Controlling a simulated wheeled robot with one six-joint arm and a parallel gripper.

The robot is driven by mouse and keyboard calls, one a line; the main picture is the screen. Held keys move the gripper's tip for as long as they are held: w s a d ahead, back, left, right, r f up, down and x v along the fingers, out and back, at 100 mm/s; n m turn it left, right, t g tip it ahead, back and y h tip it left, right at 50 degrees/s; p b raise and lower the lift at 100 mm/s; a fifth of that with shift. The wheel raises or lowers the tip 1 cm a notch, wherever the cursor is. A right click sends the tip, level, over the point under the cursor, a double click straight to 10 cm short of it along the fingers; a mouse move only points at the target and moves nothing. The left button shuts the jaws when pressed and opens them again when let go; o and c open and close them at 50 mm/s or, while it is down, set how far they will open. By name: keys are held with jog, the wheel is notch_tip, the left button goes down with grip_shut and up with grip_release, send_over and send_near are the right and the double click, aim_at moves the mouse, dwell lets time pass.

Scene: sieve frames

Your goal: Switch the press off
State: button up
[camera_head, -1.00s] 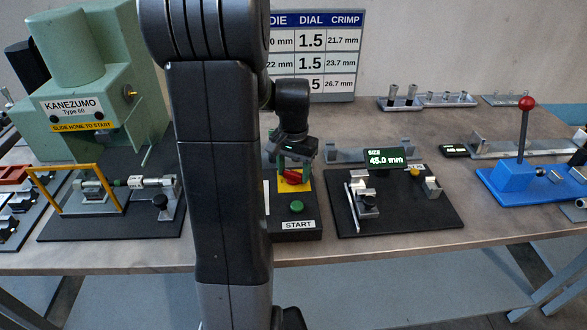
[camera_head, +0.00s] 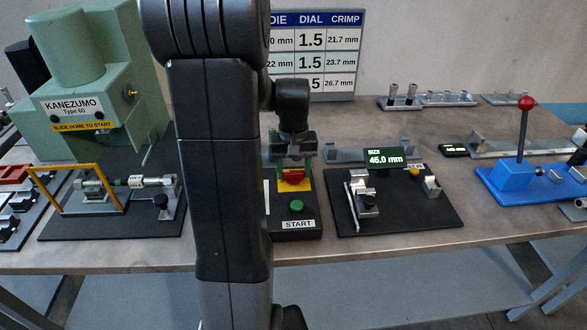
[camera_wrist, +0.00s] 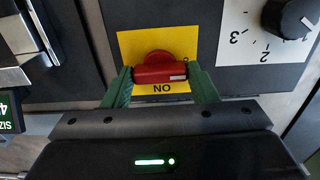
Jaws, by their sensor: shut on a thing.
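The red rotary switch (camera_wrist: 160,68) sits on a yellow plate (camera_wrist: 127,44) on a dark control box. My gripper (camera_wrist: 161,82) has its two green fingers on either side of the red handle, shut on it. The handle lies level across the wrist view, with a small white mark near its right end. Upside-down lettering reads ON below it; a second label at right is mostly hidden. In the head view, the red switch (camera_head: 293,175) shows under my gripper (camera_head: 293,168). The green press (camera_head: 95,90) marked KANEZUMO stands at left.
A green START button (camera_head: 297,207) is on the box's front, close below the switch. A black dial (camera_wrist: 291,16) is beside the switch in the wrist view. A measuring fixture with a green display (camera_head: 384,158) stands right of the box.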

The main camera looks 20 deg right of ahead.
aim_at(294, 172)
dwell(0.3)
jog(key=o, duration=1)
notch_tip(294, 172, up, 14)
jog(key=shift+f, duration=0.1)
notch_tip(294, 172, down, 14)
jog(key=shift+r, duration=0.1)
dwell(0.6)
